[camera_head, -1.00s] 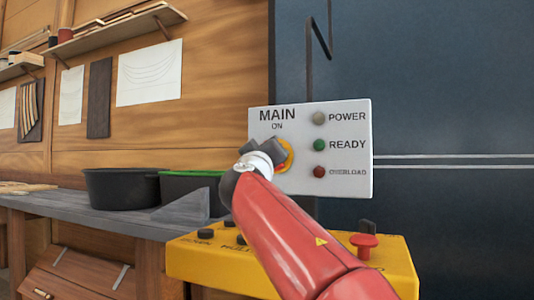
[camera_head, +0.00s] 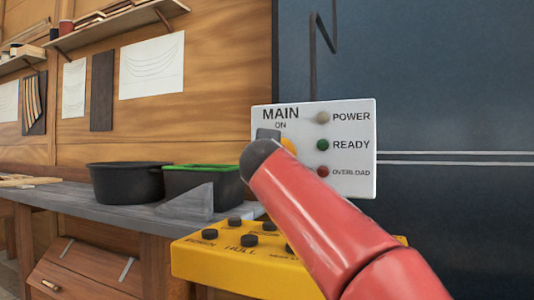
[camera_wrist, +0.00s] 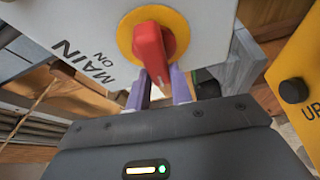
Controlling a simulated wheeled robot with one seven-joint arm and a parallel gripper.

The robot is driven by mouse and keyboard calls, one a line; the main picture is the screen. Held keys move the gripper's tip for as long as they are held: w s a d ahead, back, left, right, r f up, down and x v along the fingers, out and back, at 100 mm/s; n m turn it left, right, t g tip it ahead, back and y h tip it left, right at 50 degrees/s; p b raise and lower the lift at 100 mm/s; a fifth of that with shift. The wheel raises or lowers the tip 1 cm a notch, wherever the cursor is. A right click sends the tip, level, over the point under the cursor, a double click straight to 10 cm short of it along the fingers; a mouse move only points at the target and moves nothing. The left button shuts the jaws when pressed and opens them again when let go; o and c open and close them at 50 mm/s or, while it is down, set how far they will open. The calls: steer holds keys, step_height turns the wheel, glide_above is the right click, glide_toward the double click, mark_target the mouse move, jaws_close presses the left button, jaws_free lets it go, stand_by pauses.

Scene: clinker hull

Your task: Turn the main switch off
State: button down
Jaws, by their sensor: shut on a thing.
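The main switch is a red knob (camera_wrist: 150,48) on a yellow disc (camera_wrist: 176,22), set in the white panel (camera_head: 350,181). In the wrist view its long red handle points down the picture, while the word ON is to its left. My gripper (camera_wrist: 161,88) has its two purple fingers on either side of the handle's lower end, shut on it. In the head view only an orange-yellow edge of the disc (camera_head: 289,145) shows; my arm hides the knob and fingers.
The panel has a pale POWER lamp (camera_head: 324,118), a green READY lamp (camera_head: 323,145) and a dark red OVERLOAD lamp (camera_head: 323,171). A yellow control box (camera_head: 205,262) is below. Black tubs (camera_head: 127,184) stand on the bench at left.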

steer(key=shift+f+n+g, duration=0.1)
steer(key=shift+n+g, duration=0.2)
steer(key=shift+n, duration=0.3)
steer(key=c, duration=1.2)
jaws_free()
steer(key=shift+c, duration=0.2)
steer(key=s+b, duration=0.2)
steer(key=s, duration=0.5)
steer(key=shift+s, duration=0.4)
steer(key=shift+d, duration=0.1)
